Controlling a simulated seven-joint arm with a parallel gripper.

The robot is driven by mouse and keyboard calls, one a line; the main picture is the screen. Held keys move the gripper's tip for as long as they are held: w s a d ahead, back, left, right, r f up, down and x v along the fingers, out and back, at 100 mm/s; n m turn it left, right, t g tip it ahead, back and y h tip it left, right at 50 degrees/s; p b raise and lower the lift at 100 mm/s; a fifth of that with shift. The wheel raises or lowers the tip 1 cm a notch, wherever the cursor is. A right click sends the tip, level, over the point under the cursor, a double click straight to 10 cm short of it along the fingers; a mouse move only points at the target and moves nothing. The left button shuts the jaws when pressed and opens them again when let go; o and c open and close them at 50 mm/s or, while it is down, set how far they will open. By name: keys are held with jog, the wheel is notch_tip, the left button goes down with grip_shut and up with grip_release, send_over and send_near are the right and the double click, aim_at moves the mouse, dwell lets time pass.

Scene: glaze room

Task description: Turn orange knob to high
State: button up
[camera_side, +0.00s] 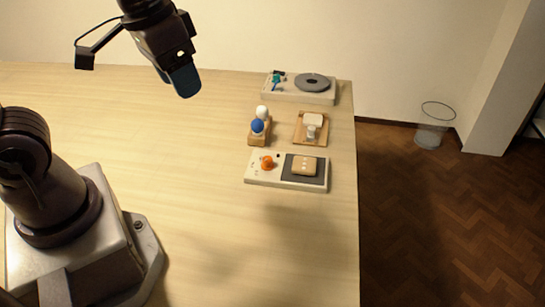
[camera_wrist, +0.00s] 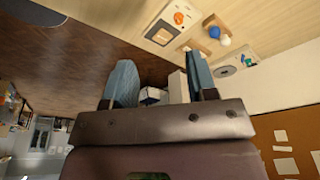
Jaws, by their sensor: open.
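The orange knob (camera_side: 268,163) sits on the left part of a white panel (camera_side: 288,184), beside a dark square plate (camera_side: 318,175). A tan block (camera_side: 304,166) lies on that plate. In the wrist view the orange knob (camera_wrist: 180,5) is near the top edge. The knob's pointer and its marks are too small to read. My gripper (camera_side: 183,85) hangs high over the back left of the table, well apart from the knob. In the wrist view my gripper (camera_wrist: 159,82) has its blue fingers spread with nothing between them.
Behind the panel stand a wooden holder (camera_side: 259,139) with a blue ball and a white ball, and a wooden board (camera_side: 298,138) with white items. A device with a grey disc (camera_side: 312,81) is farther back. A wire bin (camera_side: 432,130) stands on the floor.

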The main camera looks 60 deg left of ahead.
jog(key=w+a+f+n+g, duration=0.1)
jog(key=w+f+n+g, duration=0.1)
jog(key=w+f+n, duration=0.35)
jog(key=n, duration=1.2)
send_over(267, 158)
notch_tip(267, 158, down, 10)
jog(key=shift+g, duration=0.4)
notch_tip(267, 158, down, 13)
jog(key=shift+d+r, duration=0.1)
jog(key=c, duration=0.9)
